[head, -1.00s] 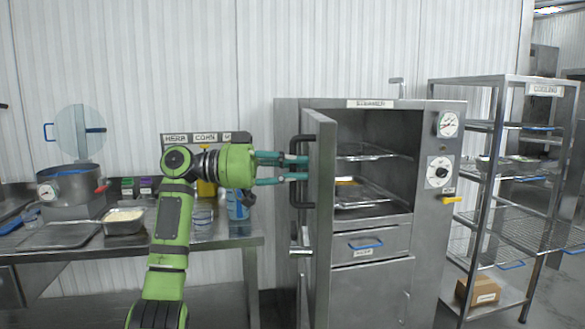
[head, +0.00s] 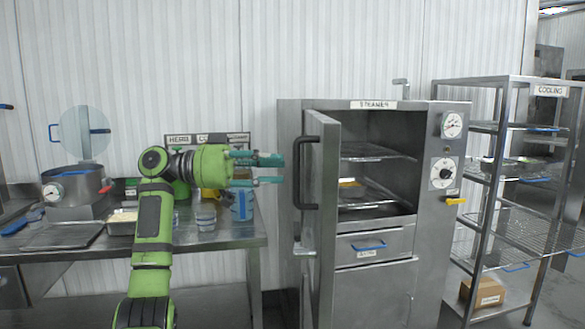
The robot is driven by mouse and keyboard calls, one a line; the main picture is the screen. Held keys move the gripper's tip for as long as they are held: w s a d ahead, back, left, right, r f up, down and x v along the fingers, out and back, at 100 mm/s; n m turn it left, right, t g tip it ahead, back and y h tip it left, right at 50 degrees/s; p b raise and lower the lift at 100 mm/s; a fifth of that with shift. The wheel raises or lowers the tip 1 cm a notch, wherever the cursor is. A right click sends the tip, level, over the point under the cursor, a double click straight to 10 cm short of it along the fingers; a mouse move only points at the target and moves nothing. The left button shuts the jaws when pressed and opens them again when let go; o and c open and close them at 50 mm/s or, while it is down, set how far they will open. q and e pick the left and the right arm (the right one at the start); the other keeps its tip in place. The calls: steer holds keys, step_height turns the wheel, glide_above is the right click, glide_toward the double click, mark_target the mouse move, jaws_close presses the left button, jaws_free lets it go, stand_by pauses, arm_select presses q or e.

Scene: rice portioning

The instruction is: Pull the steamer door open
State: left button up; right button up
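The steamer (head: 361,290) stands in the middle of the head view with its label on top. Its door (head: 324,200) is hinged on the left and stands open, swung out toward me. The black door handle (head: 298,175) is on the door's left-facing side. Inside the cavity are racks, with a tray (head: 370,204) on the lower one. My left gripper (head: 282,169) is left of the handle, fingers spread and empty, pointing right. A small gap shows between the fingertips and the handle. My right gripper is not in view.
A steel counter (head: 240,237) on the left holds a pot (head: 75,187), a rice pan (head: 122,223), a flat tray (head: 62,236) and a blue-labelled container (head: 242,206). A cooling rack (head: 482,200) stands right of the steamer, with a cardboard box (head: 482,291) low on it.

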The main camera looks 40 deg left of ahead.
arm_select(q)
steer(key=v, duration=0.6)
steer(key=shift+s+a, duration=0.25)
steer(key=shift+s, duration=0.05)
steer(key=shift+r, duration=0.1)
